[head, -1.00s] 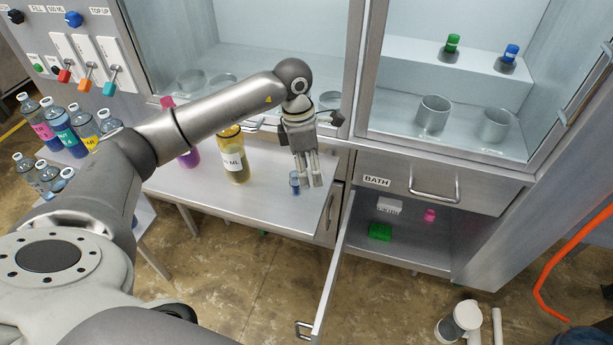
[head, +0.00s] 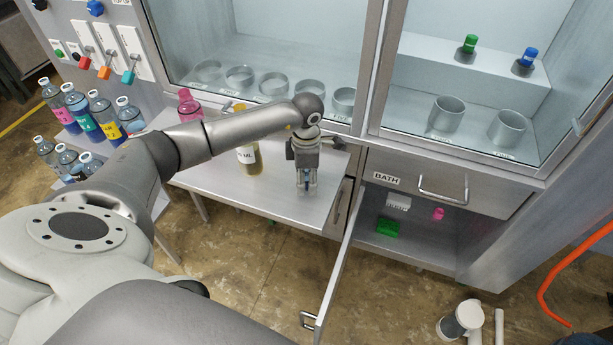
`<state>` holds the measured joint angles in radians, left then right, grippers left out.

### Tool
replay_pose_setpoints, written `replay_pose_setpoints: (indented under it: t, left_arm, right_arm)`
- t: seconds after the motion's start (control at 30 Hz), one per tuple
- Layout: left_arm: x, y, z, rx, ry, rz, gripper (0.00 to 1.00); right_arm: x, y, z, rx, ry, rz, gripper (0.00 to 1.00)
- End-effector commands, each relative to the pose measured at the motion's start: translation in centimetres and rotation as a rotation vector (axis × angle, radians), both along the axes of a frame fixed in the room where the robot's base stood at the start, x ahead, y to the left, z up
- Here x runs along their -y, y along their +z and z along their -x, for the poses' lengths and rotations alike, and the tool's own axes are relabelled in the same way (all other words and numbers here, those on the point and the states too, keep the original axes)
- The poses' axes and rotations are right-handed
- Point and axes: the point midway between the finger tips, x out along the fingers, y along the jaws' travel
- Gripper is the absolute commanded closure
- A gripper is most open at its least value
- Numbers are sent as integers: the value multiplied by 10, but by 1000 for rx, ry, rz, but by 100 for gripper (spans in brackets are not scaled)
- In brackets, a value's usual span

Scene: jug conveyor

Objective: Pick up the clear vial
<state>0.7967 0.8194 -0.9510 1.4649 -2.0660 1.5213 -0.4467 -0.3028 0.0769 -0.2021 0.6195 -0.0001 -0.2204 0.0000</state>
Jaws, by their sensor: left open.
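A small clear vial (head: 306,182) with blue in it stands on the steel table (head: 275,203) near its right end, mostly hidden by my left gripper. My left gripper (head: 306,191) points down over it with the fingers open, one on each side of the vial as seen from here. I cannot tell whether the fingers touch it. My right gripper is not in view.
A yellow bottle (head: 250,158) and a pink-capped bottle (head: 189,105) stand left of the gripper. Several labelled bottles (head: 78,112) stand at the far left. An open cabinet door (head: 337,270) juts out below the table's right end. The table's front strip is clear.

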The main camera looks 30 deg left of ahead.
Motion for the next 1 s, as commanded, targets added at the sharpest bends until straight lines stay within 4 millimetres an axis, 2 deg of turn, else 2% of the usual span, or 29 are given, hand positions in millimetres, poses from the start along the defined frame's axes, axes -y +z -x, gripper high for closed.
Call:
replay_pose_setpoints:
  t: [0.3,0.67,1.0]
  left_arm:
    - [0,-6,0,1,0,0,51]
    - [0,-6,0,1,0,0,98]
    - [0,-2,-1,3,0,0,98]
  right_arm:
    - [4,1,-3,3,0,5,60]
    - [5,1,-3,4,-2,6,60]
    - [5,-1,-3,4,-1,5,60]
